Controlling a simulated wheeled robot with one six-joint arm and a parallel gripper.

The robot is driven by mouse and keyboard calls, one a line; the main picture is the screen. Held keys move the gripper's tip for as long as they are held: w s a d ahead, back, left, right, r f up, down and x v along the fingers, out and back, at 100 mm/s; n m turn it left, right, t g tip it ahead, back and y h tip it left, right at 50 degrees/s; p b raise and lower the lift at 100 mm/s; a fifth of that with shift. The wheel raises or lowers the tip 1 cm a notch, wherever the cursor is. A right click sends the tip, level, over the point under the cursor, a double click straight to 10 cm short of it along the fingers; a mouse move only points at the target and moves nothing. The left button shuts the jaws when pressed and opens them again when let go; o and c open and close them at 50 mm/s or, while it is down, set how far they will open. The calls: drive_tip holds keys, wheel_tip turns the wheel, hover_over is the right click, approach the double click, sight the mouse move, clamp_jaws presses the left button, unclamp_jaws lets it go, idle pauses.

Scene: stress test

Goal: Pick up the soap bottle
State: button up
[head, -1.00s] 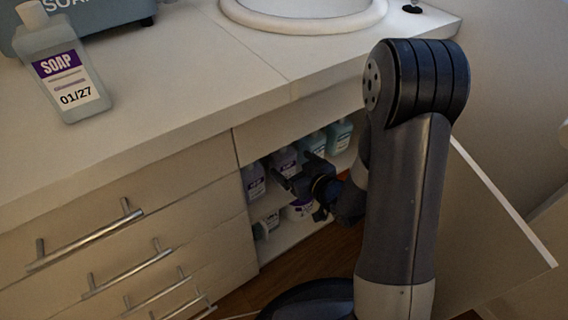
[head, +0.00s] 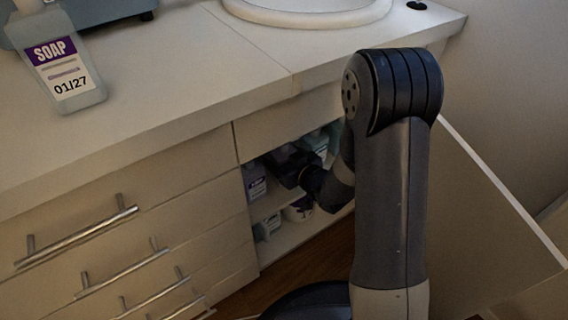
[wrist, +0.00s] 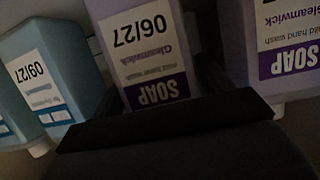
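A lilac soap bottle (wrist: 145,50) with a purple "SOAP" label dated 06/27 stands in the middle of the wrist view, which shows it upside down. My gripper (wrist: 160,95) is in front of it, with dark fingers on either side; it looks open, and contact is hard to see in the dark. In the head view my gripper (head: 290,168) reaches into the open cabinet at the upper shelf, hiding the middle bottles. Another soap bottle (head: 66,62), pale grey-blue and dated 01/27, stands on the countertop at the upper left, away from my gripper.
A teal bottle (wrist: 45,75) dated 09/27 and another lilac soap bottle (wrist: 275,45) stand close on either side. A lower shelf holds more containers (head: 298,210). The open cabinet door (head: 490,210) is at the right, and closed drawers (head: 90,235) are at the left.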

sight(287, 149)
drive_tip(key=c, duration=1)
drive_tip(key=shift+c, duration=0.7)
drive_tip(key=shift+r, duration=0.1)
drive_tip(key=shift+r+p, duration=0.35)
drive_tip(key=shift+r, duration=0.15)
wheel_tip(287, 149, up, 3)
drive_tip(key=shift+f+p, duration=0.1)
drive_tip(key=shift+p, duration=0.75)
drive_tip(key=s+d+p, duration=0.1)
drive_tip(key=s+d, duration=0.9)
drive_tip(key=s, duration=0.5)
drive_tip(key=shift+f, duration=0.25)
